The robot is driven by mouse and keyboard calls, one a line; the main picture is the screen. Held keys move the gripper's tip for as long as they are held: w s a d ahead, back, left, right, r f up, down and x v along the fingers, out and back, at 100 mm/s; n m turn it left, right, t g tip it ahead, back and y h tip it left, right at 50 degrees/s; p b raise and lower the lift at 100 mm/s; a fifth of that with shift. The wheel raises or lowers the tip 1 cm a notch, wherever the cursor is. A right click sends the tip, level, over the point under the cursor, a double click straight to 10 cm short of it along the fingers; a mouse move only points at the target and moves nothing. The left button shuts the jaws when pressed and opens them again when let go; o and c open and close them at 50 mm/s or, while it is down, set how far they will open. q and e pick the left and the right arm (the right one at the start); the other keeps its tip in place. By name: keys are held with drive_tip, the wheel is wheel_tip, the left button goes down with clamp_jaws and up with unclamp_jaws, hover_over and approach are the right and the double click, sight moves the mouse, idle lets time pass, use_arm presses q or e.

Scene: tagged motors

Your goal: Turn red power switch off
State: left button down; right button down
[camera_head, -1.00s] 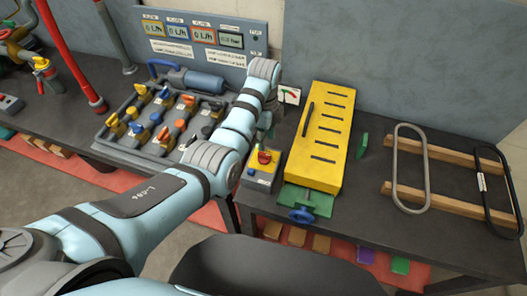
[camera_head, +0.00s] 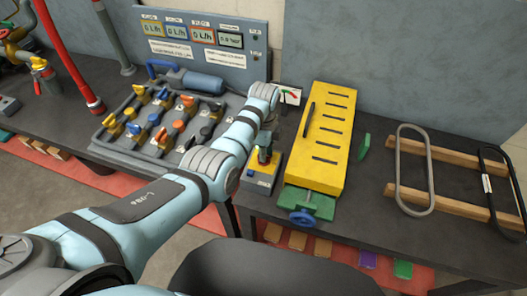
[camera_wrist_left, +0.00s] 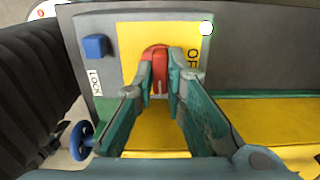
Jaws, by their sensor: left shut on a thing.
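The red power switch (camera_wrist_left: 157,56) sits on a yellow plate (camera_wrist_left: 130,40) in the left wrist view, with OFF lettering to its right. My left gripper (camera_wrist_left: 160,82) has its two fingers on either side of the red handle and is shut on it. In the head view, the grey switch box (camera_head: 262,181) stands left of the yellow slotted box, and my left gripper (camera_head: 266,143) reaches down onto its top, covering much of the switch. My right gripper is not in view.
The yellow slotted box (camera_head: 322,135) stands close to the right of the switch box. A green vise with a blue handwheel (camera_head: 302,217) is in front of it. A valve board (camera_head: 150,125) lies to the left. Metal loops on wooden bars (camera_head: 440,195) lie far right.

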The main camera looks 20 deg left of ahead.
use_arm(q)
drive_tip(key=shift+n, duration=0.4)
drive_tip(key=n+p, duration=0.1)
drive_tip(key=n, duration=0.1)
drive_tip(key=shift+r+n+p, duration=0.1)
drive_tip(key=shift+n+p, duration=0.2)
drive_tip(key=shift+p, duration=0.05)
drive_tip(key=n, duration=0.2)
drive_tip(key=shift+n+p, duration=0.4)
drive_tip(key=n, duration=0.2)
drive_tip(key=shift+n, duration=0.3)
drive_tip(key=n, duration=0.4)
drive_tip(key=shift+n+p, duration=0.3)
drive_tip(key=shift+p, duration=0.1)
drive_tip(key=shift+n, duration=2.3)
drive_tip(key=c, duration=1.6)
unclamp_jaws()
drive_tip(key=shift+c, duration=0.2)
